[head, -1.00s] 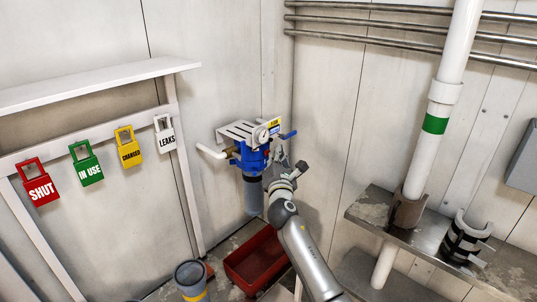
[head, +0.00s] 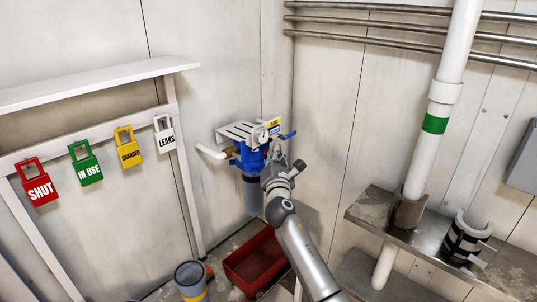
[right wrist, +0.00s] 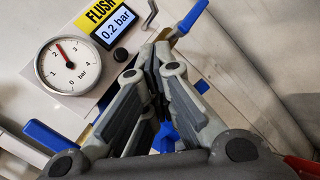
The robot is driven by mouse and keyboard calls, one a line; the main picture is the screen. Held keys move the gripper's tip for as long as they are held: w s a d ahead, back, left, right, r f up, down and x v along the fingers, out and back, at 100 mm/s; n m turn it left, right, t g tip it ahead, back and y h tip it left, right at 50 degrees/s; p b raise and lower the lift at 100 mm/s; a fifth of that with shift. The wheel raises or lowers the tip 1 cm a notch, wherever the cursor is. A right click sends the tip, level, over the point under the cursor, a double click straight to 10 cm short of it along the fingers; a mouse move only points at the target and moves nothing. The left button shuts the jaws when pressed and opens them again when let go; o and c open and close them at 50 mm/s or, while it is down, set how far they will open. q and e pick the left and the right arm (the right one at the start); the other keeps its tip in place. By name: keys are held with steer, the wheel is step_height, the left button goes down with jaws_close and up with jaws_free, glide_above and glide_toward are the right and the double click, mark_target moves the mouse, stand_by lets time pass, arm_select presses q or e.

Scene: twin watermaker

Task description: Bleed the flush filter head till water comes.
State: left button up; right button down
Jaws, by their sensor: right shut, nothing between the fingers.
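The blue flush filter head (head: 246,157) is on the wall under a white bracket, with a grey-blue housing (head: 253,195) hanging below it. Its panel has a round gauge (right wrist: 68,65) and a yellow-topped FLUSH display (right wrist: 113,25) reading 0.2 bar. The gauge needle points up and left. A black knob (right wrist: 120,55) sits beside the display. One blue handle (right wrist: 50,138) shows at lower left and another (right wrist: 192,16) at upper right. My right gripper (head: 272,160) is shut and empty in front of the head; it hides part of it in the right wrist view (right wrist: 156,58). My left gripper is not in view.
A red tray (head: 257,262) lies on the floor below the filter. A grey container with a yellow band (head: 190,280) stands left of it. Several coloured tags hang on the left rail, including SHUT (head: 38,186). A metal shelf (head: 375,208) is at right.

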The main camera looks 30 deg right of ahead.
stand_by(0.8)
steer(key=shift+s+d+p, duration=0.25)
steer(key=shift+s+p, duration=0.25)
steer(key=shift+s, duration=0.35)
steer(key=s, duration=0.1)
steer(key=s+d+p, duration=0.1)
steer(key=s, duration=0.1)
steer(key=s+p, duration=0.1)
steer(key=shift+s+d, duration=0.3)
steer(key=shift+d, duration=0.1)
steer(key=shift+f, duration=0.1)
